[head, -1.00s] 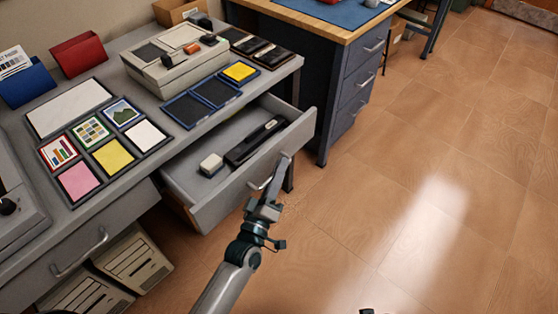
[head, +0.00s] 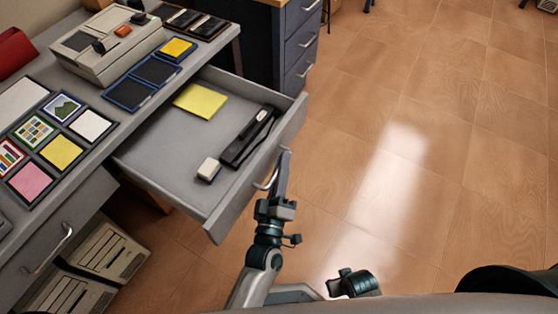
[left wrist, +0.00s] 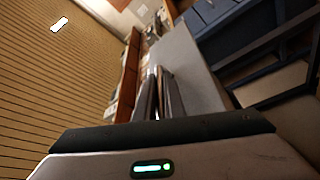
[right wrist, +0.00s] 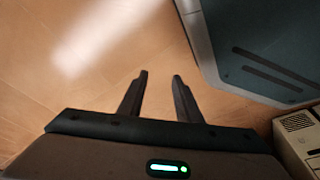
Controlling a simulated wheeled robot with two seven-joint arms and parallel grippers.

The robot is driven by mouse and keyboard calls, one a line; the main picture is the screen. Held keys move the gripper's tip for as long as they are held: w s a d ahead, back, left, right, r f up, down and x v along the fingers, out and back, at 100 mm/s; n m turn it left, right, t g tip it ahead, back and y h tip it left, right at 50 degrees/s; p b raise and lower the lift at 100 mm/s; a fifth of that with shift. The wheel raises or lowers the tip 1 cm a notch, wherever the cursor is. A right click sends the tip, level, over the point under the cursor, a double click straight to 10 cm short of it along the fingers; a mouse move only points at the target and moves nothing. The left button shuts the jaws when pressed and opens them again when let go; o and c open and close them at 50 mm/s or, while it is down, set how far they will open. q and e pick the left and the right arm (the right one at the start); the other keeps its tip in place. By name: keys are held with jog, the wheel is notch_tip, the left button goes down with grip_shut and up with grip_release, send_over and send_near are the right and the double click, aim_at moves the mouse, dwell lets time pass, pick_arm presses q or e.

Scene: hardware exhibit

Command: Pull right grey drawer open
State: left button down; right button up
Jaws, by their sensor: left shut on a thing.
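The right grey drawer (head: 292,122) stands well out from the grey desk in the head view. It holds a yellow pad (head: 200,101), a black stapler-like tool (head: 248,138) and a small white block (head: 209,168). My left gripper (head: 281,170) is at the drawer's front, shut on its metal handle (head: 264,182); the fingers partly cover the handle. In the left wrist view the left fingers (left wrist: 158,75) are close together by a grey panel. In the right wrist view my right gripper (right wrist: 160,76) is open and empty above the floor.
A second, shut grey drawer (head: 75,228) is at the left, above beige boxes (head: 108,258). The desk top carries a beige machine (head: 105,45), trays and cards. A dark blue drawer cabinet (head: 300,45) stands behind. The wooden floor (head: 450,150) at right is clear.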

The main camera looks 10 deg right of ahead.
pick_arm(q)
jog(key=c, duration=2.1)
grip_release()
